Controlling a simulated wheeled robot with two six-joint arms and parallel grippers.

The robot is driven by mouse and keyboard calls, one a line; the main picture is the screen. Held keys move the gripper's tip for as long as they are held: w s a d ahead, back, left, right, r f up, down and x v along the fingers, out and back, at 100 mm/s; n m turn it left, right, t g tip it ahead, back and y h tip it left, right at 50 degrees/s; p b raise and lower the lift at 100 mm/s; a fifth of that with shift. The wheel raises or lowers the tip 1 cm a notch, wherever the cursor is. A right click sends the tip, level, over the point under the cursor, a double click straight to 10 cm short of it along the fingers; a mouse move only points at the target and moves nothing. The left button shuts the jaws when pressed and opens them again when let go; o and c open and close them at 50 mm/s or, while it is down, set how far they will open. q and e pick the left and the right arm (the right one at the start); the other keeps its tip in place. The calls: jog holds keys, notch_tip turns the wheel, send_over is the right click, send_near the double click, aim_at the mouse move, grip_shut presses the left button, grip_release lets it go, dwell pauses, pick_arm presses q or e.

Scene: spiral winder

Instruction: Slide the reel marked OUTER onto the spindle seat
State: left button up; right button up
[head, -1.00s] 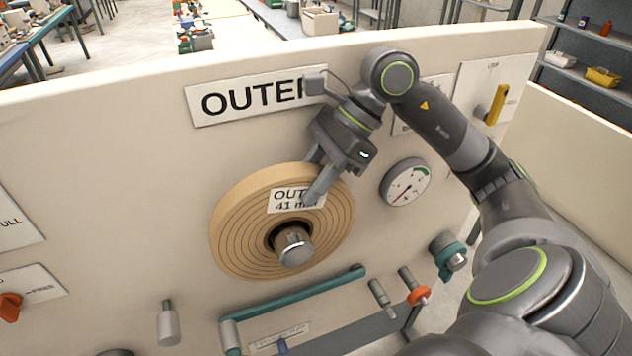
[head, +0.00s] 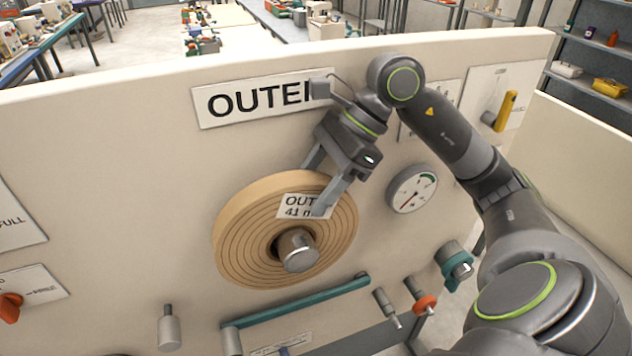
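The tan reel (head: 240,232) with a white label reading OUT and 41 m sits against the cream panel, around the metal spindle (head: 299,251). The spindle's end sticks out through the reel's dark centre hole. My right gripper (head: 315,192) is at the reel's upper right rim, its fingers spread apart. One finger reaches in front of the label and the other is by the top rim. I cannot tell whether either finger touches the reel. My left gripper is not in view.
An OUTER sign (head: 262,98) is above the reel, partly covered by my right arm. A gauge (head: 412,188) is to the right, with a yellow handle (head: 505,110) beyond. A teal bar (head: 300,302) and an orange knob (head: 425,304) are below.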

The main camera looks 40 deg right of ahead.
jog(key=shift+d+r, duration=0.3)
jog(key=shift+d, duration=0.1)
jog(key=b+v, duration=0.3)
jog(key=v, duration=1.3)
jog(key=shift+r, duration=0.25)
jog(key=shift+s, duration=0.15)
